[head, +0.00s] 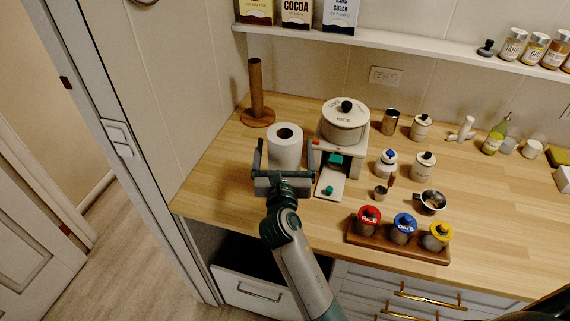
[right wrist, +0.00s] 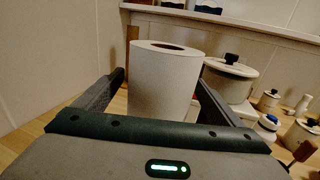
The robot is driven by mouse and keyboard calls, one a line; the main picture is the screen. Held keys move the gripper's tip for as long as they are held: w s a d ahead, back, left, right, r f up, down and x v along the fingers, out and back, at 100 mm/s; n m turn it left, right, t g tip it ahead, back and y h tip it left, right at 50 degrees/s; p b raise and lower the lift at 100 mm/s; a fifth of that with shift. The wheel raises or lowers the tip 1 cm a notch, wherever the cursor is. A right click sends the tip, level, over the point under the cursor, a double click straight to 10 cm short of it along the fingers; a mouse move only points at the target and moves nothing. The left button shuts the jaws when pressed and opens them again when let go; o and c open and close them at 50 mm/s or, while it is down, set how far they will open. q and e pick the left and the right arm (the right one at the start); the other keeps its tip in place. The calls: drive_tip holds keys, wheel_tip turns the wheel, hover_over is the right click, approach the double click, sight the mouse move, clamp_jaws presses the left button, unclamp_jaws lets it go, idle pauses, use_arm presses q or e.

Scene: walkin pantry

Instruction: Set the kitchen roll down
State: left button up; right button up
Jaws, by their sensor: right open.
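The white kitchen roll (head: 284,150) is upright near the left part of the wooden counter, in front of the wooden roll holder (head: 257,97), whose post is bare. My right gripper (head: 284,146) is open, with one finger on each side of the roll. In the right wrist view the roll (right wrist: 163,85) stands between the two fingers (right wrist: 160,92). A gap shows at the left finger; the right finger looks close to the roll, and I cannot tell whether it touches. The roll's base is hidden behind the gripper body. My left gripper is not in view.
Right of the roll, a white pot (head: 345,122) sits on a small stand. A shelf (head: 400,44) runs above. Bare counter lies left of the roll.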

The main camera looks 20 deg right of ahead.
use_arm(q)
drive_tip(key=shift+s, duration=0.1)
use_arm(e)
drive_tip(key=shift+w+f, duration=0.1)
drive_tip(key=c, duration=1.5)
drive_tip(key=shift+c, duration=0.4)
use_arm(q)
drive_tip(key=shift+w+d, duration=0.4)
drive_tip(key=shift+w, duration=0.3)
